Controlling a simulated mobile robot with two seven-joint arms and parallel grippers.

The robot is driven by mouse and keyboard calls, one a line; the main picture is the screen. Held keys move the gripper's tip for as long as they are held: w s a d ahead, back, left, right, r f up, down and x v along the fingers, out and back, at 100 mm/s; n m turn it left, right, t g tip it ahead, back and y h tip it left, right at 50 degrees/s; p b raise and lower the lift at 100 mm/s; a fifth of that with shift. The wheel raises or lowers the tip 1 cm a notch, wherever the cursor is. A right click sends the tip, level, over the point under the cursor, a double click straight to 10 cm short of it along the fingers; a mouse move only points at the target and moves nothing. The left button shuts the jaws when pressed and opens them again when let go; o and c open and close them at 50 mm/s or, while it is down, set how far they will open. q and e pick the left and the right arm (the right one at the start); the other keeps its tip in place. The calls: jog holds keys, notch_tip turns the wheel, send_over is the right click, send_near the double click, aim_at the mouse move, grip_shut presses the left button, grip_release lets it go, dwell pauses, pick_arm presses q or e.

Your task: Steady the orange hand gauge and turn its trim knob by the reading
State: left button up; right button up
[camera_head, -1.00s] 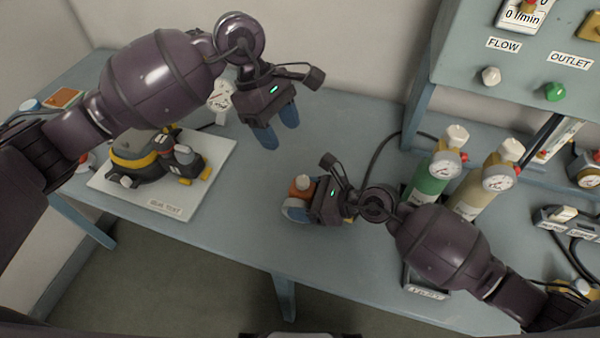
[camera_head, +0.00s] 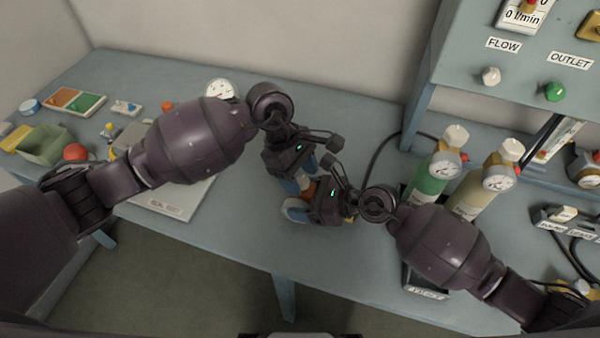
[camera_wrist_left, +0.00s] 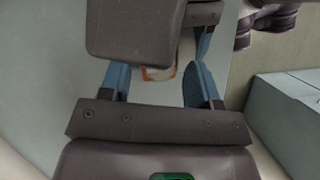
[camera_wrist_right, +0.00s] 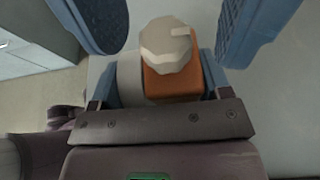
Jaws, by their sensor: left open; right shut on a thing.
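My left gripper (camera_head: 299,180) is open at the gauge. In the left wrist view, the knob (camera_wrist_left: 160,72) shows partly between the open left fingers, partly hidden by a dark block. Blue finger pads flank the knob, apart from it, in the right wrist view.
A white board (camera_head: 172,203) lies left, mostly under my left arm. A small white gauge (camera_head: 219,88) stands behind. A green cylinder (camera_head: 428,175) and a beige cylinder (camera_head: 470,195) stand close to my right arm. A grey panel (camera_head: 460,65) rises at right. The bench's back middle is clear.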

pick_arm(q)
jog(key=c, duration=0.9)
jog(key=shift+n, duration=0.4)
jog(key=n+t, duration=0.1)
jog(key=n, duration=0.2)
jog(key=shift+s+a+t, duration=0.1)
jog(key=shift+t, duration=0.2)
jog(key=n, duration=0.2)
jog(key=n+t, duration=0.1)
jog(key=n, duration=0.1)
jog(key=shift+s+t+h, duration=0.15)
jog(key=shift+t+h, duration=0.15)
jog(key=n, duration=0.2)
jog(key=n+t, duration=0.1)
jog(key=n, duration=0.1)
jog(key=shift+s+n+t, duration=0.1)
jog(key=shift+n+t, duration=0.2)
jog(key=shift+n, duration=0.1)
jog(key=shift+s+n+t+y, duration=0.1)
jog(key=shift+n+t+y, duration=0.5)
jog(key=shift+n, duration=1.2)
